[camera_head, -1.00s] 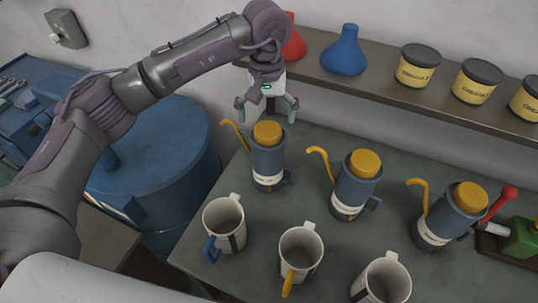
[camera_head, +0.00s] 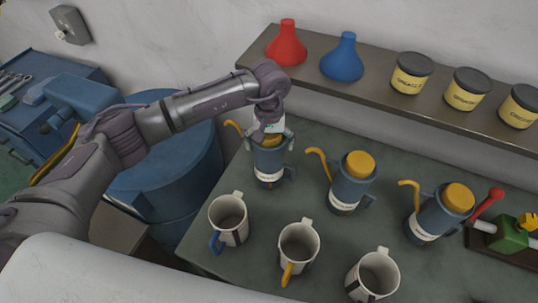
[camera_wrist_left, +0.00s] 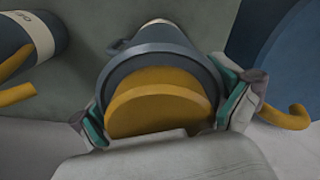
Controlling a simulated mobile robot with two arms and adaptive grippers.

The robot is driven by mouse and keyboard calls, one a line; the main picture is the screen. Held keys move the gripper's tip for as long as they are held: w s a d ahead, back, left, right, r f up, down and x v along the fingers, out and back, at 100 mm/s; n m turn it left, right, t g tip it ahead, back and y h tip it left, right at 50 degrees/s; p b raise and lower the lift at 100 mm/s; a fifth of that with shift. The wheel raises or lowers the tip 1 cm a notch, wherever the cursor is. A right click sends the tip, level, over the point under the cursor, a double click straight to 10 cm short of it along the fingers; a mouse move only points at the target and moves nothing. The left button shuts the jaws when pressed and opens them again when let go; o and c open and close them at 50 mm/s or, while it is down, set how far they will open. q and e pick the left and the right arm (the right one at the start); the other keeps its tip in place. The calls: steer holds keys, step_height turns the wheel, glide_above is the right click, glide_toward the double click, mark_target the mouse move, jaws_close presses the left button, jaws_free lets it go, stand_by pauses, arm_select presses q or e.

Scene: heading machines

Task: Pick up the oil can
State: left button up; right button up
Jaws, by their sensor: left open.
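Three blue oil cans with yellow lids and yellow spouts stand upright in a row on the table. The left oil can (camera_head: 268,172) is under my left gripper (camera_head: 268,143), which points down over its top. In the left wrist view this can's yellow lid (camera_wrist_left: 158,105) lies between the two open fingers, one on each side of its blue rim. I cannot tell whether the fingers touch it. The middle oil can (camera_head: 348,190) and right oil can (camera_head: 432,218) stand apart from it. My right gripper is not in view.
Three white mugs (camera_head: 298,250) stand in front of the cans. A shelf (camera_head: 385,92) behind holds a red flask (camera_head: 287,45), a blue flask (camera_head: 344,60) and grease tins (camera_head: 411,75). A blue drum (camera_head: 165,180) stands left of the table.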

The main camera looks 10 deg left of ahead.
arm_select(q)
steer(key=c, duration=1.3)
steer(key=shift+r, duration=0.1)
steer(key=shift+c, duration=0.9)
steer(key=shift+w, duration=0.1)
